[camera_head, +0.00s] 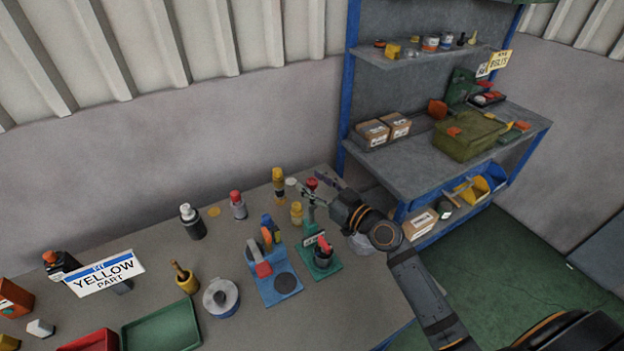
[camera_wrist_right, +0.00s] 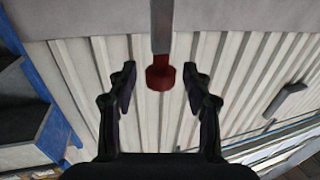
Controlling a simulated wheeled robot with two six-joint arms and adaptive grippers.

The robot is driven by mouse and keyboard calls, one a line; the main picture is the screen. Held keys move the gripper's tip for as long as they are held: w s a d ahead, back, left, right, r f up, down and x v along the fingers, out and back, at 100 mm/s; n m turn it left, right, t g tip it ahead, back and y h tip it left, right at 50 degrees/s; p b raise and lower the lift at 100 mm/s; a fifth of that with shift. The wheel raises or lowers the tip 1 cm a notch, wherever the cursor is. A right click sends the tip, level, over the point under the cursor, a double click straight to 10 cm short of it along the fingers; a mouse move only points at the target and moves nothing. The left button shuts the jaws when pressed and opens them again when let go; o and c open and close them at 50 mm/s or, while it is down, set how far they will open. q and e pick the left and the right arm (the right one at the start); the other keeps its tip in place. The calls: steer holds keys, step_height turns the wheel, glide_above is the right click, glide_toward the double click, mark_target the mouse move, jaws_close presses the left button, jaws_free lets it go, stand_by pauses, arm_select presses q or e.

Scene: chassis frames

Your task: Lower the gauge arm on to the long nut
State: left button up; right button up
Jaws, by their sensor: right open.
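My right gripper (camera_head: 312,194) is open at the green stand at the back right of the table. In the right wrist view, a red knob (camera_wrist_right: 160,76) on the end of a grey bar (camera_wrist_right: 161,26) is between the open fingers (camera_wrist_right: 160,88), apart from both. The red knob also shows in the head view (camera_head: 311,183), by the top of the green stand (camera_head: 309,213). The stand's base (camera_head: 329,271) carries a small label and a dark cup-like part (camera_head: 323,259) with a red top. I cannot make out the long nut. My left gripper is not in view.
A blue fixture (camera_head: 283,284) with a grey-and-red lever stands just left of the green stand. Bottles, a round grey pot (camera_head: 221,297), a yellow-part sign (camera_head: 105,274) and trays occupy the table. A shelf (camera_head: 420,165) stands behind on the right.

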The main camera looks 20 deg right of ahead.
steer(key=shift+w+a, duration=0.2)
steer(key=shift+w, duration=0.2)
steer(key=shift+s, duration=0.1)
jaws_close()
